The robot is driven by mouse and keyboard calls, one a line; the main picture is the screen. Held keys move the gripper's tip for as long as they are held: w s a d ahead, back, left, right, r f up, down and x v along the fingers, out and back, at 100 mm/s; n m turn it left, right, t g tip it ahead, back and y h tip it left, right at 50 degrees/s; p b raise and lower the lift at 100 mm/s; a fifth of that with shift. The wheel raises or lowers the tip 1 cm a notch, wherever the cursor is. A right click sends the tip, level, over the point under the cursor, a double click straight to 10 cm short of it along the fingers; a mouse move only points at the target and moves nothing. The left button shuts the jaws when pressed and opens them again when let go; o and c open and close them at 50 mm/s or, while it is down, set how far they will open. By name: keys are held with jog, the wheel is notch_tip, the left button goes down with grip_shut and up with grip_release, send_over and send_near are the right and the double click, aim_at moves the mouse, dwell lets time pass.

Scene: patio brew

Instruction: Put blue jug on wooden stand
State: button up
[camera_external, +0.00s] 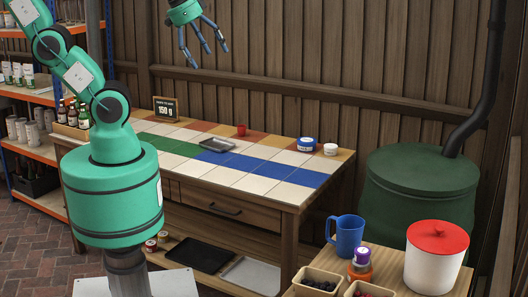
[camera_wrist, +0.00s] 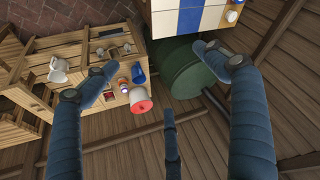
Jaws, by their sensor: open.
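My gripper (camera_external: 204,58) is open and empty, high above the back of the tiled workbench and far from the jug. Its spread fingers fill the sides and bottom of the wrist view (camera_wrist: 160,85). Slatted wooden furniture (camera_wrist: 30,92) shows at the left of the wrist view; I cannot tell which wooden piece is the stand.
A white pot with a red lid (camera_external: 436,255), an orange jar (camera_external: 360,265) and berry punnets (camera_external: 318,280) crowd the jug. A green barrel (camera_external: 420,195) stands behind them.

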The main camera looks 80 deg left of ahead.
jog(key=shift+s+a+f+n, duration=0.15)
jog(key=shift+s+n, duration=0.15)
jog(key=shift+s, duration=0.3)
jog(key=shift+s+a+f+n, duration=0.15)
jog(key=shift+s+n, duration=0.15)
jog(key=shift+s, duration=0.25)
